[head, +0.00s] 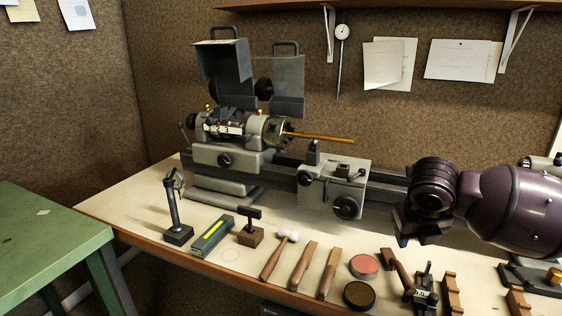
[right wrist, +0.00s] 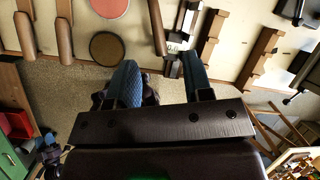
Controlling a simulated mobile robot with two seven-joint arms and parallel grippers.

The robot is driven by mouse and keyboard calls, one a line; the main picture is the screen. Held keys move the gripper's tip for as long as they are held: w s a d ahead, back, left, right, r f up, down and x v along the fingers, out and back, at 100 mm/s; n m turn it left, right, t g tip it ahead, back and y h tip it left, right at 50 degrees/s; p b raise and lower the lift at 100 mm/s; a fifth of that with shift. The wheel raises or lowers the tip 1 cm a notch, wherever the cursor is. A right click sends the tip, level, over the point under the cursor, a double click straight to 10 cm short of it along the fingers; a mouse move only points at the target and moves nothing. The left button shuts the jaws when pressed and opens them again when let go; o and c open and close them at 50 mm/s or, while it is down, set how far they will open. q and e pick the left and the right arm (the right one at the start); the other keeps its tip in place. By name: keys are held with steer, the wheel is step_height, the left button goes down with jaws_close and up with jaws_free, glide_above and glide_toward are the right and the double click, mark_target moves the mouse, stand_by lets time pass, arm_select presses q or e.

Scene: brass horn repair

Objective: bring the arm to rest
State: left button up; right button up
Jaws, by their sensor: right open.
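My right arm comes in from the right in the head view, dark purple and glossy. Its gripper (head: 415,232) points down over the front part of the bench, in front of the lathe bed and above the tools. In the right wrist view the two blue-padded fingers of the right gripper (right wrist: 160,78) stand apart with nothing held between them. Bench tools show beyond the fingertips, and I cannot tell the exact height above them.
A small grey lathe (head: 235,150) holding a brass-coloured rod (head: 325,138) stands at the back. Mallet (head: 275,258), wooden-handled tools, a red tin (head: 364,266) and a dark round tin (head: 358,295) line the front. A green table (head: 45,245) stands at left.

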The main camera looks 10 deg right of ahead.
steer(key=s+a+f+m+y, duration=0.2)
steer(key=s+a+f+m, duration=0.3)
steer(key=s+f+m, duration=0.3)
steer(key=s+a+f+m+y, duration=0.2)
steer(key=s+a+f+m, duration=0.35)
steer(key=f, duration=0.45)
steer(key=s+d+f+m+g+h, duration=0.1)
steer(key=s+d+f+m, duration=0.15)
steer(key=s+m, duration=0.75)
steer(key=s+d+f+m+g+h, duration=0.1)
steer(key=s+f+m, duration=0.2)
steer(key=s+m, duration=0.7)
steer(key=w+f+t, duration=0.7)
steer(key=w+t, duration=0.2)
steer(key=shift+w+a+f+y, duration=0.3)
steer(key=shift+f+y, duration=0.05)
steer(key=shift+y, duration=0.05)
